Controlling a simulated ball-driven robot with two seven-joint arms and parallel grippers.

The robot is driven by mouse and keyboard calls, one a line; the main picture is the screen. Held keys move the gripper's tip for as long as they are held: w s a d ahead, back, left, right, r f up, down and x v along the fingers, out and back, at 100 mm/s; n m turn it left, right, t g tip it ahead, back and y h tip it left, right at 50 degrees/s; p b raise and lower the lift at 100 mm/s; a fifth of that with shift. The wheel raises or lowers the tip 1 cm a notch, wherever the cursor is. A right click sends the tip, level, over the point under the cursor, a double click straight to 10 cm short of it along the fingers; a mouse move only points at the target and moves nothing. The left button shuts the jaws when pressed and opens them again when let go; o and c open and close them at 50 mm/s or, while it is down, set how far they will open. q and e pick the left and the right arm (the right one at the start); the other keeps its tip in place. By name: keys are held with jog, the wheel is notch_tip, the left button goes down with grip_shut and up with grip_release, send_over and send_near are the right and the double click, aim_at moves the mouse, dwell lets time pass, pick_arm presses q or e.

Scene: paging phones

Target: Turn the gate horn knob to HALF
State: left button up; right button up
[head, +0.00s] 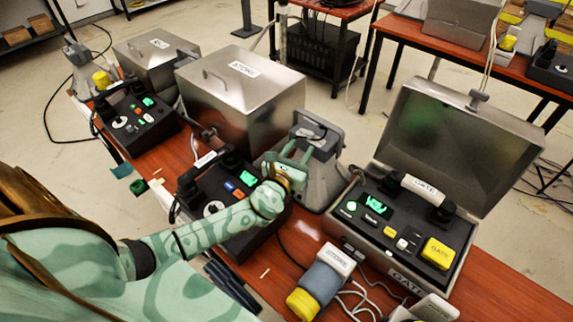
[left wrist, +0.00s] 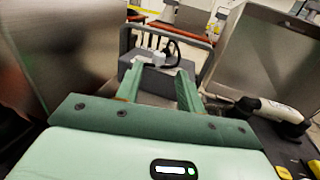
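A grey horn speaker (head: 322,175) stands between the closed STORE case and the open GATE case, with a dark cable on its top. It also shows ahead in the left wrist view (left wrist: 150,80). I cannot make out its knob or any HALF mark. The GATE phone (head: 405,225) sits in the open metal case at the right, with a labelled handset and lit green display. My left gripper (head: 300,154) is at the near left side of the horn. Its two green fingers (left wrist: 158,85) are apart with nothing between them. My right gripper is not in view.
The closed STORE case (head: 240,95) stands left of the horn, with a dark phone (head: 215,195) in front. The raised GATE lid (head: 440,140) stands to the right. A grey and yellow STORE device (head: 322,280) and white cables lie at the front.

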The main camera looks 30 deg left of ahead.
pick_arm(q)
jog(key=s+d, duration=0.1)
jog(key=s, duration=0.7)
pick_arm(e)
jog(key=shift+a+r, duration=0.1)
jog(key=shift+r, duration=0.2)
pick_arm(q)
jog(key=shift+s, duration=0.1)
